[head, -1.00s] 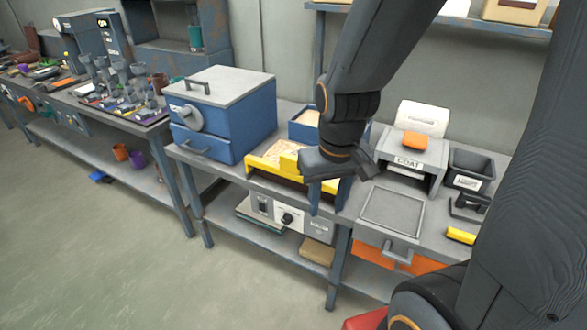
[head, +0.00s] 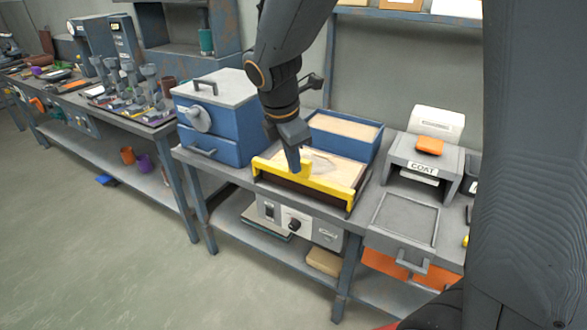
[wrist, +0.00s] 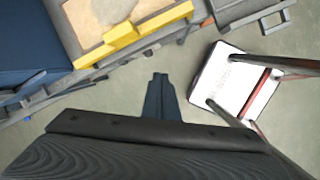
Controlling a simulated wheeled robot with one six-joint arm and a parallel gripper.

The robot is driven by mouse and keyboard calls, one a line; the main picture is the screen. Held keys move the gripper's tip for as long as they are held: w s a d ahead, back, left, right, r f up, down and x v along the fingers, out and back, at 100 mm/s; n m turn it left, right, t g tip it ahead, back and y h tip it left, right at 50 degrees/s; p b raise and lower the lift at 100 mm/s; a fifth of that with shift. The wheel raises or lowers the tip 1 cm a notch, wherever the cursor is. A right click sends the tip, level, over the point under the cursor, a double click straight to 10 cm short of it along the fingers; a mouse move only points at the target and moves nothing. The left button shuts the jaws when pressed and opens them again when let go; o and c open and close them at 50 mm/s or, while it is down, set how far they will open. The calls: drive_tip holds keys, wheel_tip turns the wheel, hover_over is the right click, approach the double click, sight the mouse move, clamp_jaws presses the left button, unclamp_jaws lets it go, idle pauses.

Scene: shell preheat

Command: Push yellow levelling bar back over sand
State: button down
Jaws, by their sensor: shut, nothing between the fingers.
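The yellow levelling bar (head: 325,189) lies along the front edge of the shallow sand tray (head: 355,190), with a raised tab near its middle. Pale sand (head: 335,168) lies behind it, with an uneven patch. My gripper (head: 295,168) is shut and empty, pointing down by the tab in the head view. In the wrist view, the shut fingertips (wrist: 159,78) show over the floor, on the front side of the bar (wrist: 130,38), with a visible gap in the picture. I cannot tell whether they touch it.
A blue oven-like box (head: 215,115) stands left of the tray, and a blue bin of sand (head: 345,145) behind it. A grey COAT stand (head: 422,165) and a flat grey panel (head: 405,220) are to the right. A white-topped stool (wrist: 230,80) stands on the floor.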

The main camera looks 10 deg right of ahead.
drive_tip(key=w+a+n, duration=0.3)
drive_tip(key=w+n, duration=0.2)
drive_tip(key=n, duration=0.1)
drive_tip(key=w+d+f, duration=0.5)
drive_tip(key=f, duration=0.3)
drive_tip(key=shift+w+d+f+n+t+h+p, duration=0.2)
drive_tip(key=shift+n+t+h+p, duration=0.1)
drive_tip(key=shift+t+h+p, duration=0.1)
drive_tip(key=shift+w+r, duration=0.1)
